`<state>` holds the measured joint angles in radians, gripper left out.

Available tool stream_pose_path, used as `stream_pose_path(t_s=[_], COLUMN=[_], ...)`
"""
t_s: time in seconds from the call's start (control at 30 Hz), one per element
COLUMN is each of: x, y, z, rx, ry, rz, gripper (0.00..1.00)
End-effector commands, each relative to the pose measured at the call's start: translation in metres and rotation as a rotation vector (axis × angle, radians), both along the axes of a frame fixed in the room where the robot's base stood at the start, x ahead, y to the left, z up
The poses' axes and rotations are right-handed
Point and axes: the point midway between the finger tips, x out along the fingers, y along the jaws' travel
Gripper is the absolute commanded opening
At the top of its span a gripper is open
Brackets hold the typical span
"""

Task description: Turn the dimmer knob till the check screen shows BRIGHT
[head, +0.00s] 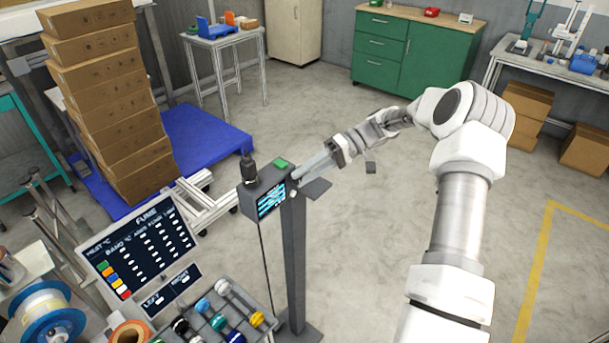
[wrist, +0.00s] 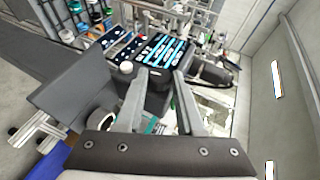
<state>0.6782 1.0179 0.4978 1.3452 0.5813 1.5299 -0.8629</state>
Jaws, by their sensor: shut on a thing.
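The check screen (head: 271,200) is a small dark panel with light blue lines on the front of a grey box on a post. It also shows in the wrist view (wrist: 166,52), where its lettering is too small to read. My gripper (head: 301,175) reaches in from the right at the box's right side. In the wrist view its two fingers (wrist: 160,76) are closed about a dark rounded piece (wrist: 157,88), which looks like the dimmer knob. The fingers and box hide most of the knob, and its turn cannot be told.
A small white round knob (wrist: 126,67) sits beside the screen. A black fitting (head: 248,168) and a green block (head: 282,163) top the box. A grey plate (head: 314,189) juts out right.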

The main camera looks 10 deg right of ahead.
Motion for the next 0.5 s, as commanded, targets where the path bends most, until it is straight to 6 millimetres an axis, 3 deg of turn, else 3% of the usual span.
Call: stream_pose_path(t_s=[0.5], x=[0.0008], y=[-0.0005], z=[-0.0008], rx=[0.066], ry=[0.047], rz=[-0.002], gripper=[0.00])
